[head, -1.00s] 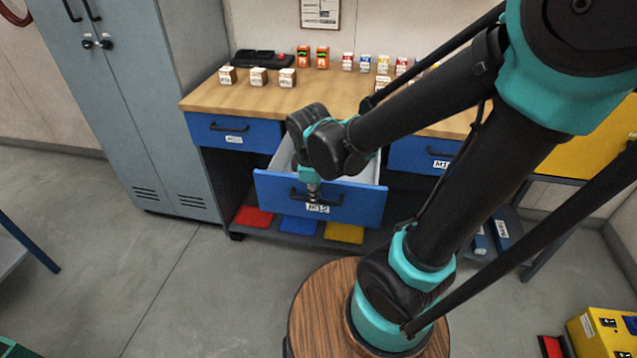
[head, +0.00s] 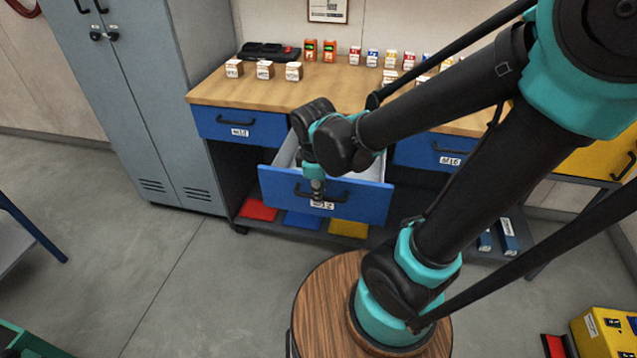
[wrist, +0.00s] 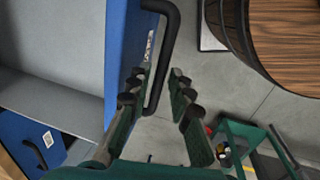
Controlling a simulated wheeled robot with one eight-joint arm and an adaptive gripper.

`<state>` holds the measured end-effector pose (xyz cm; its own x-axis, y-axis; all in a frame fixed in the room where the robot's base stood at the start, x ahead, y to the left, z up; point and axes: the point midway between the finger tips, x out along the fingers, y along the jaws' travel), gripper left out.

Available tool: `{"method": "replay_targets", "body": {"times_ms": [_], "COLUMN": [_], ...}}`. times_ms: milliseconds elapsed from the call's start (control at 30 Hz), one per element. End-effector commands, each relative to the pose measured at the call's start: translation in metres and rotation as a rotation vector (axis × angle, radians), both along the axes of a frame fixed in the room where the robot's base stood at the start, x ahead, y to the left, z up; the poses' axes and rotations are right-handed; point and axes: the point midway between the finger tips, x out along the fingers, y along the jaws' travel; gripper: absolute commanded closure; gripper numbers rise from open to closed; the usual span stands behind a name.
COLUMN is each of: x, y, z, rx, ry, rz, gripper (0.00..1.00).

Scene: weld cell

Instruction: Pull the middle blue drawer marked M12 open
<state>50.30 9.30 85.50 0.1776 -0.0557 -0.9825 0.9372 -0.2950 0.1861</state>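The middle blue drawer (head: 360,203) stands pulled out from the bench, its pale inside showing behind the front. Its label, partly hidden by my gripper, appears to read M12 in the head view. My gripper (head: 318,190) reaches down at the black handle (head: 340,196), left of its middle. In the wrist view the two dark green fingers of my gripper (wrist: 160,82) are apart. The handle (wrist: 170,28) passes between them, with a visible gap on the right finger's side. The drawer front (wrist: 122,50) is beside the left finger.
Shut blue drawers flank it on the left (head: 240,125) and right (head: 430,150). The wooden bench top (head: 230,90) carries small boxes and blocks. A grey cabinet (head: 145,100) stands left. Red, blue and yellow mats (head: 349,229) lie on the low shelf.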

Motion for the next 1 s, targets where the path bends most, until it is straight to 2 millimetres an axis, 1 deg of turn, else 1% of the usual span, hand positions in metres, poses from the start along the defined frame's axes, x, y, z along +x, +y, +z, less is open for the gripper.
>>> {"method": "replay_targets", "body": {"times_ms": [167,267,700,800,1000], "x": [-0.003,-0.006,-0.016,-0.018,-0.021], "y": [0.001,0.001,0.005,0.006,0.006], "z": [0.013,0.026,0.089,0.100,0.114], "rx": [0.000,0.000,0.000,0.000,0.000], "ry": [0.000,0.000,0.000,0.000,0.000], "rz": [0.001,0.001,0.001,0.001,0.001], "gripper": [0.80,0.80,0.80,0.80,0.80]}}
